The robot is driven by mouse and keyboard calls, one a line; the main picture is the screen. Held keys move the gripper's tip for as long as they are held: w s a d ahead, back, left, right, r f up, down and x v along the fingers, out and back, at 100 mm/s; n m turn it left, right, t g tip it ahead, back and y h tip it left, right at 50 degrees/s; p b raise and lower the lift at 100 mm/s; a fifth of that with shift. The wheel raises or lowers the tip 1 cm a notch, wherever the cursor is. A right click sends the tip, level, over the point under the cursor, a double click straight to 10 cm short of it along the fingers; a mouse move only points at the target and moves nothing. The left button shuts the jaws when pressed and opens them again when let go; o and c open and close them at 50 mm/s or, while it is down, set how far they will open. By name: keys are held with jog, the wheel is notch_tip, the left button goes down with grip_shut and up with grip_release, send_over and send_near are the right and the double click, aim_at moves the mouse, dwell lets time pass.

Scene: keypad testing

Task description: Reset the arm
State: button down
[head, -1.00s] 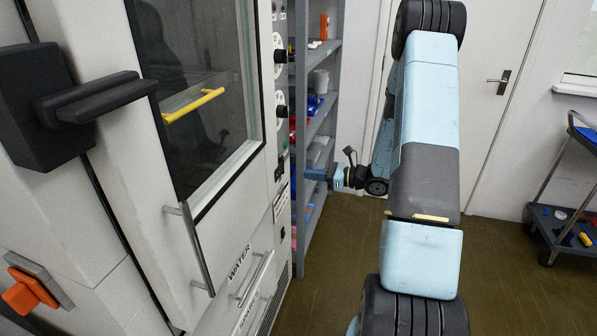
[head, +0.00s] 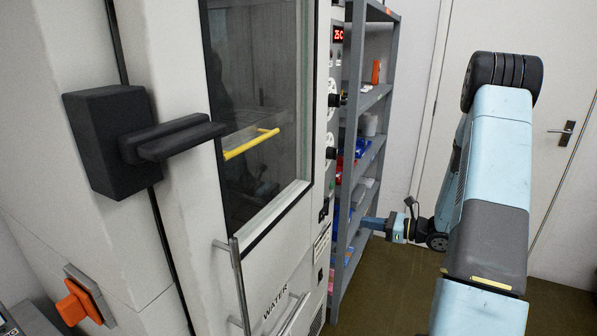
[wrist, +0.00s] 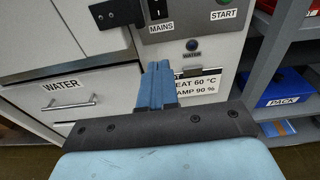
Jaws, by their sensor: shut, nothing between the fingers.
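My arm (head: 490,200), light blue and grey, runs down the right of the head view, with its elbow bent up. My gripper (head: 366,222) is low beyond it, pointing left toward the cabinet front and the shelf edge. In the wrist view its two blue fingers (wrist: 157,68) are together with nothing between them. They point at the cabinet's lower panel, over the area beside the "WATER" button (wrist: 192,45). I cannot tell the exact gap to the panel.
A white test cabinet (head: 180,230) with a windowed door fills the left. Its black latch (head: 110,140) and door handle (head: 240,285) stick out. Grey shelves (head: 385,95) stand behind it; a blue "PACK" bin (wrist: 285,88) is there. A white door (head: 430,60) is behind my arm.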

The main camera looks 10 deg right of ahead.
jog(key=s+a+r+n+g+h, duration=0.4)
jog(key=s+a+r+n+g, duration=0.5)
jog(key=s+a+r+n, duration=0.5)
jog(key=s+d+r+n+t+h, duration=0.2)
jog(key=s+r+n+h, duration=0.3)
jog(key=s+r, duration=0.2)
jog(key=s+d+r+n+t+h, duration=0.2)
jog(key=s+r+n+t+h, duration=0.1)
jog(key=s+r, duration=0.4)
jog(key=shift+s+n+h, duration=0.75)
jog(key=shift+n+h, duration=0.15)
jog(key=shift+n, duration=0.5)
jog(key=c, duration=1.9)
grip_release()
